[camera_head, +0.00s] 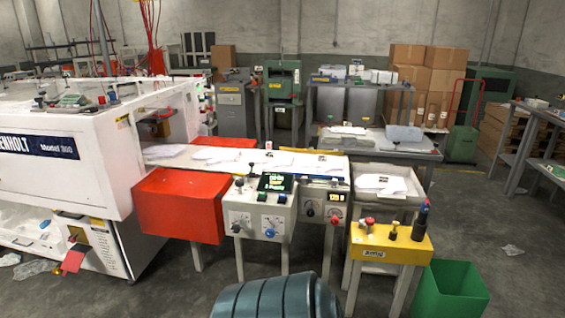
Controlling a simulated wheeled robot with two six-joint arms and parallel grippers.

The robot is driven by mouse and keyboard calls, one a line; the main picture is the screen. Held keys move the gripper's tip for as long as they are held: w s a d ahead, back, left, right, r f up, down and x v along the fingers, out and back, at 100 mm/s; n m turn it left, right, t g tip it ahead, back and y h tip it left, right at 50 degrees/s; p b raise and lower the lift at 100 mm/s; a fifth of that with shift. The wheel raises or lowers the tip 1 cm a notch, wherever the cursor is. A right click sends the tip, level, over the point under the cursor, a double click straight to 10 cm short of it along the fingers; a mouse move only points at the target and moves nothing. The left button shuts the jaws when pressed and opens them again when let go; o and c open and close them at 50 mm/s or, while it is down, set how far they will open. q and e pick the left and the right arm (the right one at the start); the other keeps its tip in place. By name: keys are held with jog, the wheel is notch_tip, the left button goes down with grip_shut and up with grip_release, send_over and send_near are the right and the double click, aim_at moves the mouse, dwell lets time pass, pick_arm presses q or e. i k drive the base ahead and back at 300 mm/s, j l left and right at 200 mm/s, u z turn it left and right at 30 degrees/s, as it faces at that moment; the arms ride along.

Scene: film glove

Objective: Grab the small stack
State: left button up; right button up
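Neither of my grippers is in the picture. Several flat white piles of film or gloves lie along the conveyor (312,175): one pile (213,154) is at its left part and another pile (308,163) is farther right. A small white stack (382,184) with a dark mark lies in the grey tray (403,199) past the conveyor's right end. More white items (347,130) lie on the grey table behind. I cannot tell which of these is the small stack of the task.
A large white machine (60,200) fills the left. Control boxes (262,222) and a yellow control panel (385,243) front the conveyor. A green bin (448,290) and a dark ribbed drum (278,298) stand nearest. Open floor lies at the right.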

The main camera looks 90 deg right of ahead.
aim_at(324, 164)
jog(key=z, duration=3.35)
jog(key=i+j+z, duration=0.1)
jog(key=j+z, duration=0.45)
jog(key=z, duration=0.3)
jog(key=j+z, duration=0.65)
jog(key=z, duration=0.2)
